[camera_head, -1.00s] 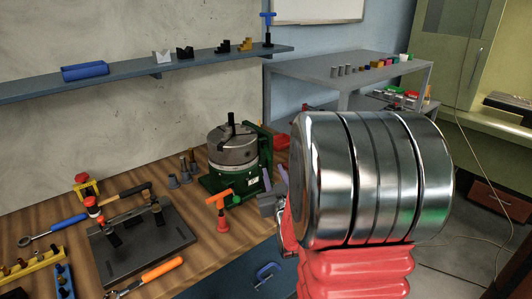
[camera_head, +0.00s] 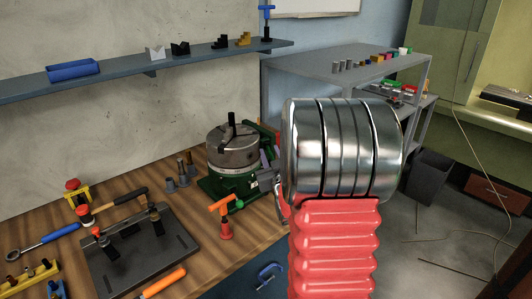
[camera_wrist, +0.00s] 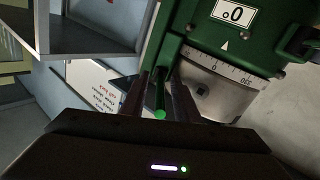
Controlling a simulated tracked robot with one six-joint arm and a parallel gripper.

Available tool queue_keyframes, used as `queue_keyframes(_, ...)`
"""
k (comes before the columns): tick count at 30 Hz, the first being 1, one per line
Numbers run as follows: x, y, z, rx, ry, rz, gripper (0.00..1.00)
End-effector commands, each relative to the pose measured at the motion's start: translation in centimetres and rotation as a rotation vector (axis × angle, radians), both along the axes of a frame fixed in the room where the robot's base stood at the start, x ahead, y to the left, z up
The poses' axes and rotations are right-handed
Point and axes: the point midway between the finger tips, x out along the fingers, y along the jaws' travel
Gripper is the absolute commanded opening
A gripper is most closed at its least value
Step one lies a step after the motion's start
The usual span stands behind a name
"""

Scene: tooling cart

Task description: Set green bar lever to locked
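The green bar lever (camera_wrist: 160,98) shows in the wrist view as a narrow green bar with a bright round end. It comes off the green body of the rotary table (camera_wrist: 205,45), beside a degree scale and a "0°" plate. My gripper (camera_wrist: 157,108) is open, with one dark finger on each side of the lever. A gap shows on the left; contact on the right I cannot tell. In the head view my gripper (camera_head: 267,182) is at the right side of the rotary table (camera_head: 232,182). The lever cannot be made out there.
An orange T-handle (camera_head: 225,207) stands in front of the rotary table. A dark fixture plate (camera_head: 130,260) and hand tools lie to the left on the wooden bench (camera_head: 195,225). A grey rack (camera_head: 330,60) is behind at right. My arm hides part of the bench's right end.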

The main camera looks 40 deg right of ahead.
Motion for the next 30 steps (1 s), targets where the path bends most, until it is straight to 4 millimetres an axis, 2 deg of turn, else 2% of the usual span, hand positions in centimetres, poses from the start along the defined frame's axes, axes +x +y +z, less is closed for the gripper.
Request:
queue_keyframes(9,0.15,0.04,0.0,0.0,0.0,0.002,0.28)
queue_keyframes(21,0.21,0.14,0.01,0.0,0.0,0.004,0.0)
queue_keyframes(30,0.24,0.21,0.0,0.0,0.0,0.005,0.0)
